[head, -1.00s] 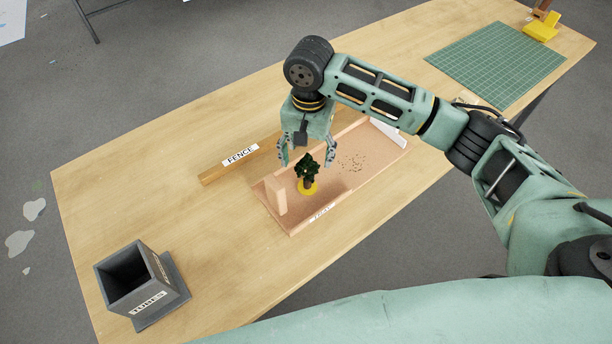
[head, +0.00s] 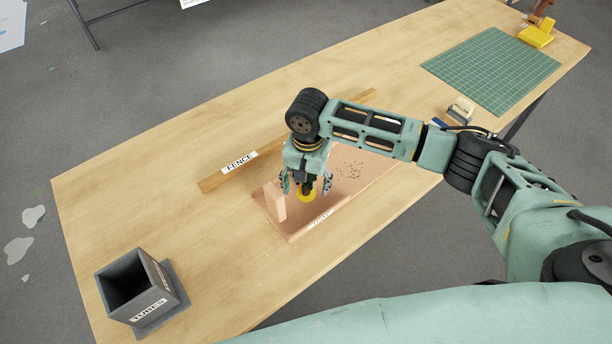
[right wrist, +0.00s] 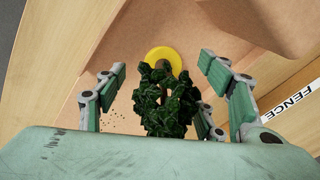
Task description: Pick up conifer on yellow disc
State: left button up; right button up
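The conifer (right wrist: 167,103) is a small dark green tree standing on a yellow disc (right wrist: 164,56). In the head view the yellow disc (head: 306,195) sits in the left part of the pinkish wooden tray (head: 340,200), and the tree is mostly hidden by my gripper. My right gripper (head: 306,187) is lowered over the conifer and points down. In the right wrist view its fingers (right wrist: 162,90) stand apart on either side of the tree, with gaps to it. My left gripper is in neither view.
A wooden fence strip (head: 225,170) lies behind the tray. A dark TUBES box (head: 145,285) stands at the front left. A green cutting mat (head: 490,70) and a yellow object (head: 536,36) are at the far right. The tray's upright block (head: 276,201) is close to the gripper's left.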

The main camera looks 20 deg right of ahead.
jog(key=c, duration=1.2)
